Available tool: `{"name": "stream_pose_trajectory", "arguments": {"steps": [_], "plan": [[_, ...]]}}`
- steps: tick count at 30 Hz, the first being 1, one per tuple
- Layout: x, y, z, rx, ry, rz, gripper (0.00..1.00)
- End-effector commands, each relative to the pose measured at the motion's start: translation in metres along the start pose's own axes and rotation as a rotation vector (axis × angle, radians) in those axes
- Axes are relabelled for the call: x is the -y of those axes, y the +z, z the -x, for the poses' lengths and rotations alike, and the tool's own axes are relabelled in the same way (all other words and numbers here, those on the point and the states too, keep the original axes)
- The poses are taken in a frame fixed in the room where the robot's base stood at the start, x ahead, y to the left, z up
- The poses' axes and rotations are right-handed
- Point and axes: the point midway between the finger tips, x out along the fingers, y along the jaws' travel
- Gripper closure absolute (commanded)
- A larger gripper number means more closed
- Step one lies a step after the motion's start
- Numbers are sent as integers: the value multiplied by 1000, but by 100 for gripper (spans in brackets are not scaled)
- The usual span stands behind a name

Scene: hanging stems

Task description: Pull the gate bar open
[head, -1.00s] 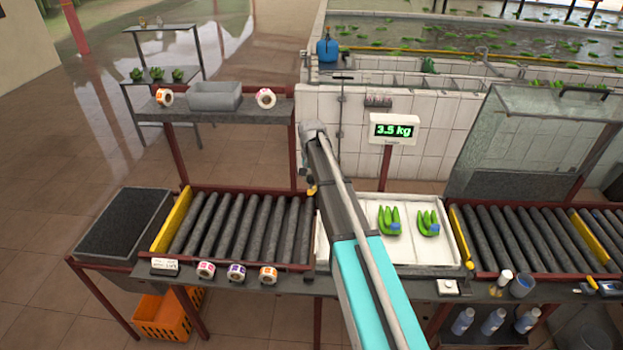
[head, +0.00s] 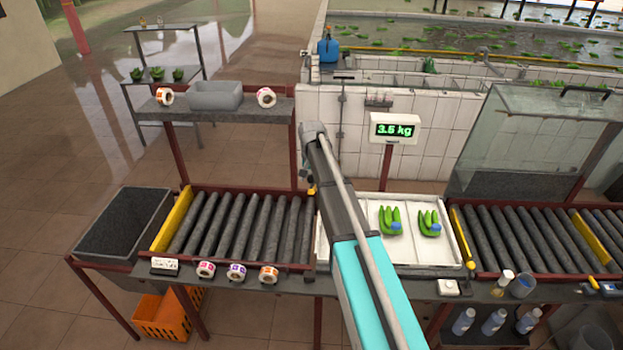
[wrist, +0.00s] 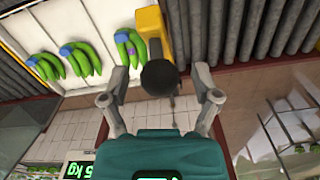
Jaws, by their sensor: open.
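The gate bar (wrist: 150,22) is yellow and ends in a round dark knob (wrist: 160,75) in the wrist view. It stands between the white weighing tray and the rollers. My gripper (wrist: 159,72) is open, with one finger on each side of the knob. I see gaps between the fingers and the knob, but cannot tell its exact depth between them. In the head view a small yellow piece, likely of this bar (head: 311,190), shows beside my arm. My arm hides the rest of it and my gripper there.
Green banana bunches with bands lie on the white tray (head: 420,258). A weight display (head: 394,129) reading 3.5 kg stands behind it. Rollers (head: 240,225) lie left, more rollers (head: 530,240) right. Label rolls (head: 237,271) sit along the front edge.

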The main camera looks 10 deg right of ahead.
Motion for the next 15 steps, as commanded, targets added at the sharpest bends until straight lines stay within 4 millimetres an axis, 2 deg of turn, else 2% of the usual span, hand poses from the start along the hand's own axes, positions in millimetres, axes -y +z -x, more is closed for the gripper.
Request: {"name": "stream_pose_trajectory", "arguments": {"steps": [15], "plan": [[-5, 32, -42, 0, 0, 0, 20]]}}
